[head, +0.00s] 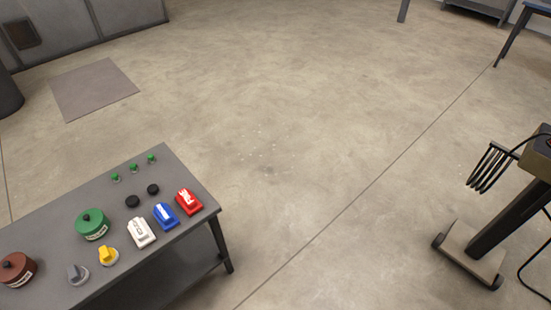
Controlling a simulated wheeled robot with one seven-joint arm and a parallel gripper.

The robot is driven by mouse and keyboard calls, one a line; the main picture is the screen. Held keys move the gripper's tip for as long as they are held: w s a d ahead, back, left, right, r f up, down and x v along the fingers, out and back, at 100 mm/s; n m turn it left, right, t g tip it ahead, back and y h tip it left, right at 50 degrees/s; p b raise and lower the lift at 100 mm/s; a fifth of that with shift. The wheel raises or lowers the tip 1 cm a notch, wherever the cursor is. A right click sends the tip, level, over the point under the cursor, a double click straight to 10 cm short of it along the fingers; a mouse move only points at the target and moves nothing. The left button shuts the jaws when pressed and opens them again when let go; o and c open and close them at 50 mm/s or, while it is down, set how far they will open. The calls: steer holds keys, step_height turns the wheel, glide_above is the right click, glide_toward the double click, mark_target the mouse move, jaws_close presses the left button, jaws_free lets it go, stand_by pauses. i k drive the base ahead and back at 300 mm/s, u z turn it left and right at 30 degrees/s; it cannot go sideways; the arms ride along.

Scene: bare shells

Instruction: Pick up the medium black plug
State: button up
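Two small round black plugs lie on the grey table (178,160) at the lower left of the head view. The left black plug (132,201) looks slightly larger than the right black plug (153,189). They lie close together but apart, with nothing on top of them. I cannot tell from this view which of them is the medium one. My gripper is not in view.
Around the plugs are green pieces (133,167), a green round container (91,224), and white (141,232), blue (166,215) and red (189,201) blocks. A wheeled stand with cables (510,220) is at right. The floor between is clear.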

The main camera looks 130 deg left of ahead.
mark_target(153, 188)
steer(key=u, duration=4.7)
steer(key=k, duration=0.65)
steer(key=z, duration=0.6)
steer(key=i, duration=1.3)
steer(key=u, duration=0.8)
steer(key=i, duration=1.35)
steer(key=u, duration=0.8)
